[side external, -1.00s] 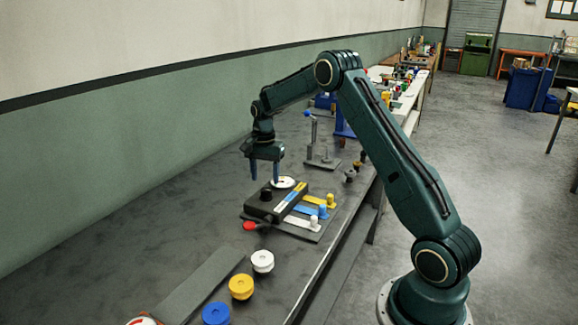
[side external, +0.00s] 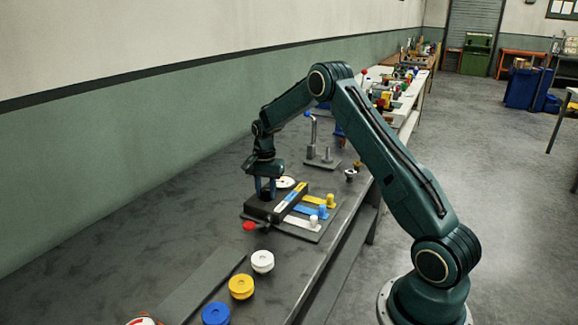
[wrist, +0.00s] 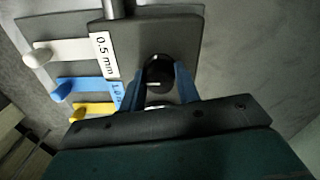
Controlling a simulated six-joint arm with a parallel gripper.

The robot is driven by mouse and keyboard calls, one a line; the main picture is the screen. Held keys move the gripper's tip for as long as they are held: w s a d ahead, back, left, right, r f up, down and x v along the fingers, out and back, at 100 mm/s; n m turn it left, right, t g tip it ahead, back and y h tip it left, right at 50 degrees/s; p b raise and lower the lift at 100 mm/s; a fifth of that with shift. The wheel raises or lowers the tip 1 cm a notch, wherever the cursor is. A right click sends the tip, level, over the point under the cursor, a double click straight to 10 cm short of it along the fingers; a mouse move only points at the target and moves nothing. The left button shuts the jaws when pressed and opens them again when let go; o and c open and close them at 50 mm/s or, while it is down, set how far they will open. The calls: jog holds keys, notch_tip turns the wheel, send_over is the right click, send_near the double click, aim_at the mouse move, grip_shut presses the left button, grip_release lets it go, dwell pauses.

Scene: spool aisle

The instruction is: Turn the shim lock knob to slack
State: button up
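The shim lock knob (wrist: 158,70) is a round black knob with a short white pointer line, on a dark block (side external: 291,199). In the wrist view the line points toward the left. In the side view the fingers partly hide the knob. Any mark for slack is not readable.
White, blue and yellow tabs stick out of the block; a 0.5 mm label (wrist: 104,56) faces the wrist camera. A red-ended handle (side external: 250,226) is at the block's near side. White (side external: 262,261), yellow (side external: 241,286) and blue (side external: 216,314) spools stand nearer. A metal post stand (side external: 323,160) is behind.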

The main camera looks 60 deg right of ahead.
jog(key=shift+c, duration=1.3)
jog(key=shift+n, duration=0.6)
jog(key=n, duration=0.3)
jog(key=shift+n, duration=0.3)
jog(key=n, duration=1)
jog(key=shift+d+n, duration=0.1)
jog(key=shift+n, duration=2.6)
